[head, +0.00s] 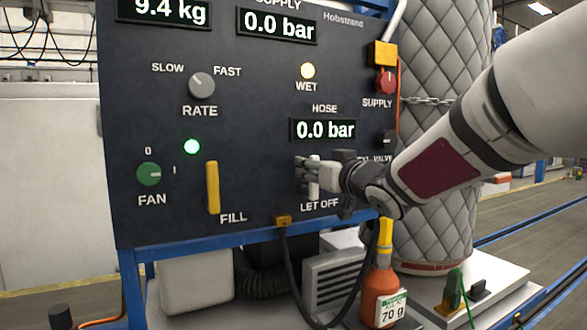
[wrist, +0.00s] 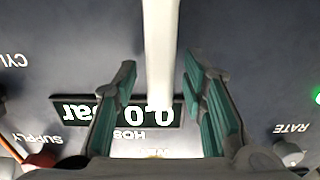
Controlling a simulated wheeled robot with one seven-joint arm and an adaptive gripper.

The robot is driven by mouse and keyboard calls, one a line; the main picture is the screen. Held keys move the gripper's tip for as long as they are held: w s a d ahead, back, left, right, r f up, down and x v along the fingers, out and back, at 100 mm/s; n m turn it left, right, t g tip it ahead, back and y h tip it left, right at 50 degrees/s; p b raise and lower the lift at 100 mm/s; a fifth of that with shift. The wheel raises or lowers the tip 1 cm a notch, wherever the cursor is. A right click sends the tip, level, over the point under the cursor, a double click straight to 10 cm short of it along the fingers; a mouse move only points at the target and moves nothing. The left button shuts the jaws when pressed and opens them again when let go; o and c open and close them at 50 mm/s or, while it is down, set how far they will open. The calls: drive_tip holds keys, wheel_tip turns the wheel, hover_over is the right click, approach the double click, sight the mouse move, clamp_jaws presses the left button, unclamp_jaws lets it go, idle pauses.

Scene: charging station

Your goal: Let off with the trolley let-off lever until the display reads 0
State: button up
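The white let-off lever (head: 314,186) is on the dark panel above the words LET OFF, largely hidden by my gripper in the head view. My gripper (head: 306,172) is at the lever. In the wrist view the white lever (wrist: 160,55) stands between the two teal-padded fingers of my gripper (wrist: 160,110). The fingers are apart, with a gap showing on each side of the lever. The hose display (head: 323,130) just above reads 0.0 bar; it also shows upside down in the wrist view (wrist: 75,112).
The supply display (head: 277,26) reads 0.0 bar and the scale display (head: 164,10) 9.4 kg. A yellow fill lever (head: 212,188), rate knob (head: 201,85) and green fan knob (head: 149,174) are to the left. The quilted cylinder (head: 440,120) and orange bottle (head: 382,290) are to the right.

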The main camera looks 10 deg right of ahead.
drive_tip(key=shift+c, duration=0.3)
clamp_jaws()
drive_tip(key=shift+d+p, duration=0.1)
drive_tip(key=shift+p, duration=0.25)
drive_tip(key=shift+d+r+m+p, duration=0.1)
drive_tip(key=shift+d+m+p, duration=0.15)
drive_tip(key=shift+m+p, duration=0.45)
drive_tip(key=w+d+f+m+p, duration=0.2)
drive_tip(key=d+f+m+p, duration=0.3)
drive_tip(key=m+p, duration=0.9)
drive_tip(key=shift+d+f+m+p, duration=0.3)
drive_tip(key=shift+f+m, duration=0.55)
drive_tip(key=shift+m, duration=0.45)
drive_tip(key=shift+o, duration=0.3)
unclamp_jaws()
